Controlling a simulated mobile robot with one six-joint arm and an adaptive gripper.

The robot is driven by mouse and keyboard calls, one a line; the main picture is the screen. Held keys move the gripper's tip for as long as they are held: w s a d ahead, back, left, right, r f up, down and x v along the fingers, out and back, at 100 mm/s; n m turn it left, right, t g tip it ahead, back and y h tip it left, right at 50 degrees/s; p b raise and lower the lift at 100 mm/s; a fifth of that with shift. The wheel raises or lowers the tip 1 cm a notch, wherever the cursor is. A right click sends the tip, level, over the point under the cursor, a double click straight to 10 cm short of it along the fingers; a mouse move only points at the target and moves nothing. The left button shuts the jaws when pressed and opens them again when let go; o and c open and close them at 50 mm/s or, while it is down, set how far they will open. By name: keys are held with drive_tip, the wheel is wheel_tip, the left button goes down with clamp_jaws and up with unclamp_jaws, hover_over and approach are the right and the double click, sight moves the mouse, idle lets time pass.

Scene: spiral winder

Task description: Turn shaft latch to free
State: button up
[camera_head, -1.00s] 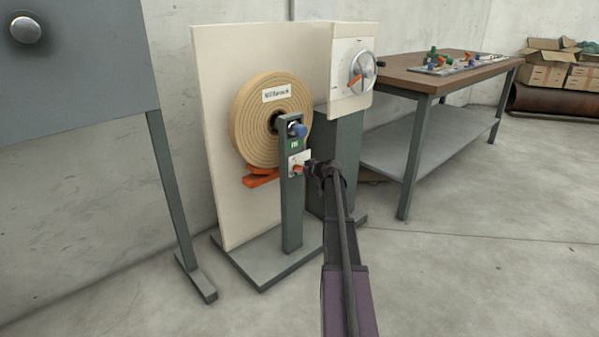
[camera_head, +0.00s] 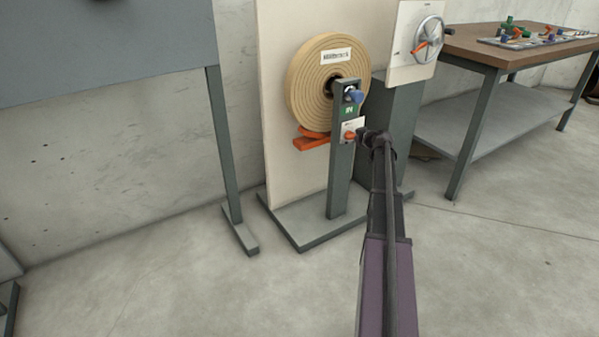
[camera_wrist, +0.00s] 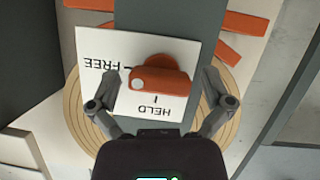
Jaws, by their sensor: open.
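In the wrist view the lettering is upside down. The handle lies across the plate, beside the FREE mark and above the HELD mark. In the head view the latch (camera_head: 350,135) sits on a grey post (camera_head: 341,180) before the wound roll. My gripper (camera_wrist: 165,105) is open, with one finger on each side of the latch. I cannot tell whether either finger touches it. In the head view my gripper (camera_head: 366,137) is just right of the plate.
A beige coiled roll (camera_head: 308,85) stands behind the post, with an orange bracket (camera_head: 311,140) below it. A blue knob (camera_head: 355,96) sits above the latch. A handwheel panel (camera_head: 405,55) and a workbench (camera_head: 480,45) stand to the right. The floor in front is clear.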

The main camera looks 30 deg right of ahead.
drive_tip(key=shift+f+n+h+b, duration=0.1)
drive_tip(key=shift+n+h+b, duration=0.25)
drive_tip(key=shift+n+h, duration=0.55)
drive_tip(key=shift+s+n, duration=0.2)
drive_tip(key=shift+n, duration=0.2)
drive_tip(key=p+v, duration=0.5)
drive_tip(key=v, duration=0.8)
drive_tip(key=a+f+g+y+p, duration=0.1)
drive_tip(key=a+g+y+p, duration=0.1)
drive_tip(key=a, duration=1.2)
drive_tip(key=s+a+f+g+y+p, duration=0.1)
drive_tip(key=a+f+g+y+p, duration=0.1)
drive_tip(key=a, duration=1.3)
drive_tip(key=shift+a+m+g+y, duration=0.15)
drive_tip(key=shift+m+g+y, duration=0.15)
drive_tip(key=shift+g+y, duration=0.35)
drive_tip(key=shift+s, duration=0.1)
